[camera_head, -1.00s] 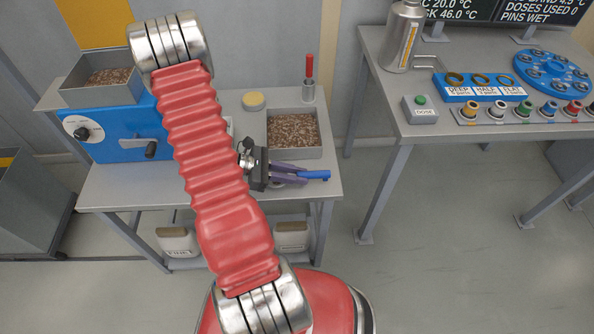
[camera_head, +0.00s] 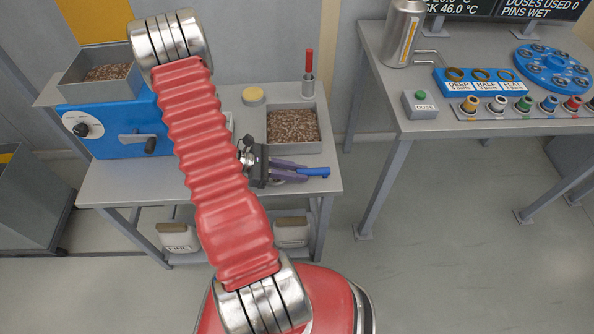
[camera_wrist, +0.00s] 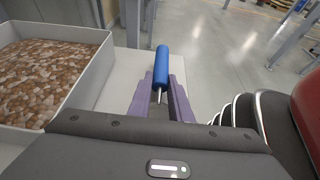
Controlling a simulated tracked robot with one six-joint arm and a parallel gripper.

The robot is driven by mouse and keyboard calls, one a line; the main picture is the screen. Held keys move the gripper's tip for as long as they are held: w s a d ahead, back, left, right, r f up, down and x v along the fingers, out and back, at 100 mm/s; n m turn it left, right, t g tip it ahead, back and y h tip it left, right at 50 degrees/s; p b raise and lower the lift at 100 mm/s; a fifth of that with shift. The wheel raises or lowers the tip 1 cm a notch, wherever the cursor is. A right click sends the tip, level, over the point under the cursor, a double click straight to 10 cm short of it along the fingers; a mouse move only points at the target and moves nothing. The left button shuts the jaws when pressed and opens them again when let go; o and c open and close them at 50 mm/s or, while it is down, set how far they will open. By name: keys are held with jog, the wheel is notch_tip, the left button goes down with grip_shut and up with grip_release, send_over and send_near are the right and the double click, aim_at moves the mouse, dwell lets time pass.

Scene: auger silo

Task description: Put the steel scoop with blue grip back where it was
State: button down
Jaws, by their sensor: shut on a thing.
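The steel scoop with blue grip (camera_head: 314,171) is at the right front part of the grey bench, in front of the tray of brown pellets. My gripper (camera_head: 298,172), with purple fingers, is shut on it. In the wrist view the blue grip (camera_wrist: 161,66) points away from my gripper (camera_wrist: 160,98), and a short steel part shows between the fingers. The scoop's bowl is hidden by my gripper. I cannot tell whether the scoop touches the bench top.
The grey tray of pellets (camera_head: 322,146) stands just behind my gripper. A red-handled tool in a metal cup (camera_head: 308,84) and a yellow round item (camera_head: 253,96) stand further back. A blue machine (camera_head: 110,132) is at left. A second table (camera_head: 450,126) stands right, across a floor gap.

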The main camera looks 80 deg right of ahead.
jog(key=shift+f, duration=0.15)
jog(key=c, duration=1.5)
grip_release()
jog(key=shift+c, duration=0.2)
jog(key=v, duration=1.3)
jog(key=shift+w, duration=0.45)
